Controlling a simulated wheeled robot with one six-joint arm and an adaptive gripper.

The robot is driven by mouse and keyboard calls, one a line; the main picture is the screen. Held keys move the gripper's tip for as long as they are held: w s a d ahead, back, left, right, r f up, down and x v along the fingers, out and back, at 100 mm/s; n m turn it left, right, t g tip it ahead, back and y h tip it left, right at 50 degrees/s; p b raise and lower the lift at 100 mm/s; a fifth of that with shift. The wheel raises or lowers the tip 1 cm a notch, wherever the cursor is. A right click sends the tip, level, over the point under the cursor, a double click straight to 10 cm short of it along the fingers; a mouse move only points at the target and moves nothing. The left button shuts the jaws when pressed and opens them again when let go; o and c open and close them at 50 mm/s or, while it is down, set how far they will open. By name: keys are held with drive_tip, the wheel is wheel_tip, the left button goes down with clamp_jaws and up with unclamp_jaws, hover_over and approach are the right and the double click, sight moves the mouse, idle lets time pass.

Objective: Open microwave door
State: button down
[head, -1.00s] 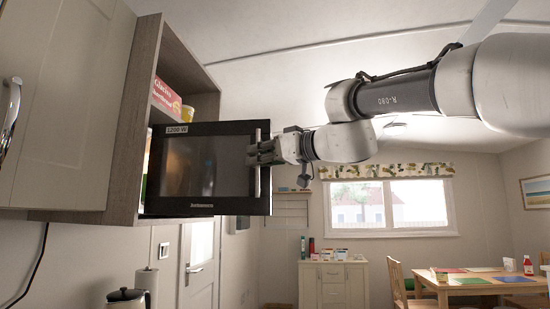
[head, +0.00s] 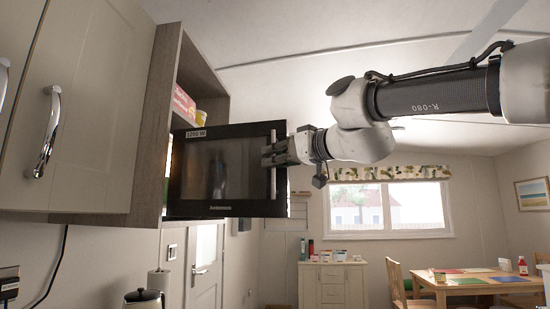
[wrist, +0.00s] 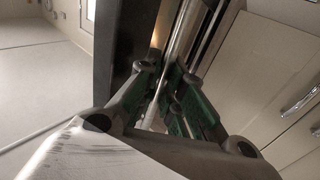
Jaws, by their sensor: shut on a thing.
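The black microwave door (head: 222,172) stands ajar at the front of the wooden wall cabinet, in the left half of the head view. A vertical metal handle (head: 273,160) runs along the door's right edge. My gripper (head: 272,159) is shut on this handle near its upper half. In the wrist view my green-padded fingers (wrist: 172,100) close around the shiny handle bar (wrist: 183,35), with the dark door edge (wrist: 122,35) beside it. The microwave's inside is hidden behind the door.
The wooden cabinet (head: 160,120) holds boxes (head: 183,103) above the microwave. A closed cabinet door with a metal handle (head: 47,133) is at the left. A kettle (head: 143,298) stands below. A table (head: 480,284) and chairs are far right. The space right of the door is open.

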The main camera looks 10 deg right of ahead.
drive_tip(key=c, duration=1.5)
unclamp_jaws()
drive_tip(key=shift+c, duration=0.2)
drive_tip(key=v, duration=1.2)
drive_tip(key=shift+a, duration=0.1)
drive_tip(key=s+d+f+m+g+h, duration=0.1)
drive_tip(key=d+f+m+g+h, duration=0.25)
drive_tip(key=f, duration=0.75)
drive_tip(key=d+f+m+g+h, duration=0.2)
drive_tip(key=d+f, duration=0.2)
drive_tip(key=f, duration=0.8)
drive_tip(key=s+d+f+g+h, duration=0.1)
drive_tip(key=s+d+f, duration=0.1)
drive_tip(key=f, duration=0.4)
drive_tip(key=s+d+f+g+h, duration=0.2)
drive_tip(key=s+d+f, duration=0.1)
drive_tip(key=s+f, duration=0.2)
drive_tip(key=s+d+f+m+g+h, duration=0.1)
drive_tip(key=s+d+f+g, duration=0.1)
drive_tip(key=f, duration=0.6)
drive_tip(key=shift+s+d, duration=0.7)
drive_tip(key=shift+s, duration=0.1)
